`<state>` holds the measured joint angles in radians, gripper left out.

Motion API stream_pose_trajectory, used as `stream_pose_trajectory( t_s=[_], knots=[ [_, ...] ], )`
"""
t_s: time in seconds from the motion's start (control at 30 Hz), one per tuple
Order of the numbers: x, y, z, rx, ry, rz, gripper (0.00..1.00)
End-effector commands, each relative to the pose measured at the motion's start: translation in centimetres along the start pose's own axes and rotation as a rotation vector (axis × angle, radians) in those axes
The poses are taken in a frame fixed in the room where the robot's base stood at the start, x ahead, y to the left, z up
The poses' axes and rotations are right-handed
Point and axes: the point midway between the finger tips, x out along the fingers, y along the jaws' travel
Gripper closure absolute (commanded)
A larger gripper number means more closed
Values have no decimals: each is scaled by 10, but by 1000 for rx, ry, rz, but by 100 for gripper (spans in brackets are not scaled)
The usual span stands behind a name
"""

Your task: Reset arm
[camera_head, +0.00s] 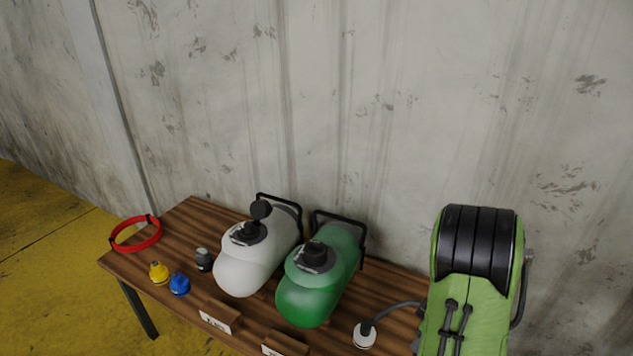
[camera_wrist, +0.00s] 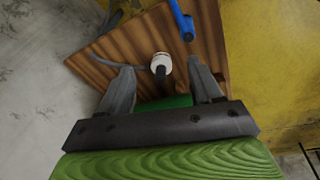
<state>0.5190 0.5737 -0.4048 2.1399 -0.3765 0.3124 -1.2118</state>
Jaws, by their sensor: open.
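My gripper (camera_wrist: 160,72) shows in the wrist view with its two grey fingers spread apart. Nothing is clamped between them. A white round fitting (camera_wrist: 161,62) with a dark stem appears between and beyond the fingertips, over the wooden table (camera_wrist: 120,52). I cannot tell its distance from the fingers. In the head view my green and black arm (camera_head: 476,245) is at the right, and my gripper is not visible there. The white fitting (camera_head: 365,336) lies on the table left of the arm, with a grey hose running toward the arm.
A red ring (camera_head: 137,248), yellow piece (camera_head: 159,273), blue piece (camera_head: 179,284) and dark-grey piece (camera_head: 204,260) are at the left. A concrete wall (camera_head: 360,110) stands behind. A blue rod (camera_wrist: 182,20) shows beyond the fingers.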

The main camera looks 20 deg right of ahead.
Motion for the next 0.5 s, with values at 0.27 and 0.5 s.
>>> stream_pose_trajectory(
  t_s=[0.27,0.5],
  knots=[
    [-163,-106,-92,196,147,35,36],
    [-249,-208,-74,385,246,62,36]
  ],
)
